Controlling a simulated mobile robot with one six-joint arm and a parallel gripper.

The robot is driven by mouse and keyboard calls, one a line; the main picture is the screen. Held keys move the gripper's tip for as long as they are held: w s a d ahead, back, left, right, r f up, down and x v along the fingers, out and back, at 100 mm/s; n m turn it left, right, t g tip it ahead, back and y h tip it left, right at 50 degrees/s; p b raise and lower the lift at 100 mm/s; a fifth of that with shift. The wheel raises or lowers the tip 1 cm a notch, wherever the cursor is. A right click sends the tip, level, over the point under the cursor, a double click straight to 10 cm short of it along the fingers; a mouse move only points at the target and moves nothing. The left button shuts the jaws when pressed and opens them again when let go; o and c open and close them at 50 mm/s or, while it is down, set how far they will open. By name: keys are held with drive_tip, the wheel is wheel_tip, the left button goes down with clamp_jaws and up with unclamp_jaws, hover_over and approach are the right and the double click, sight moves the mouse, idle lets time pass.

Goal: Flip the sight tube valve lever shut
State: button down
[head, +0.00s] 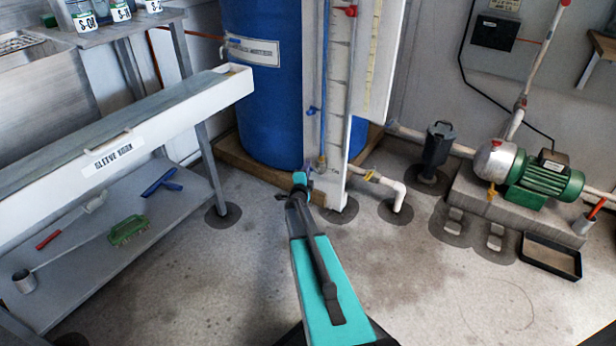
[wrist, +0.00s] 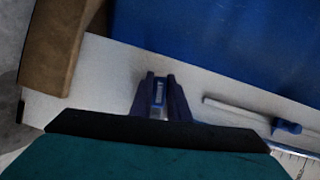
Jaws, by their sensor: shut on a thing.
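The sight tube (head: 325,80) runs down a white board (head: 338,150) in front of the blue tank (head: 270,100). A brass-coloured fitting (head: 320,163) is at the tube's lower end. My gripper (head: 305,172) is at that lower end, beside the board's left edge. In the wrist view my gripper (wrist: 158,98) has its dark jaws closed on a small blue piece (wrist: 158,92), which looks like the valve lever. My arm and jaws hide most of the lever and valve body, so the lever's angle cannot be told.
A blue fitting (head: 311,110) sits higher on the thin line, also in the wrist view (wrist: 287,126). A red valve (head: 351,10) is higher up. A pipe with a yellow handle (head: 370,176) is close on the right. A bench (head: 110,150) stands left, a green pump (head: 540,178) right.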

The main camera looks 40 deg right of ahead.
drive_tip(key=shift+r+m+h+b, duration=0.3)
drive_tip(key=shift+m+b, duration=0.6)
drive_tip(key=shift+b, duration=0.8)
drive_tip(key=shift+d+r, duration=0.1)
drive_tip(key=shift+r, duration=0.05)
drive_tip(key=c, duration=1.7)
unclamp_jaws()
drive_tip(key=shift+p+v, duration=2.35)
drive_tip(key=shift+v, duration=4.6)
drive_tip(key=shift+s+d, duration=0.1)
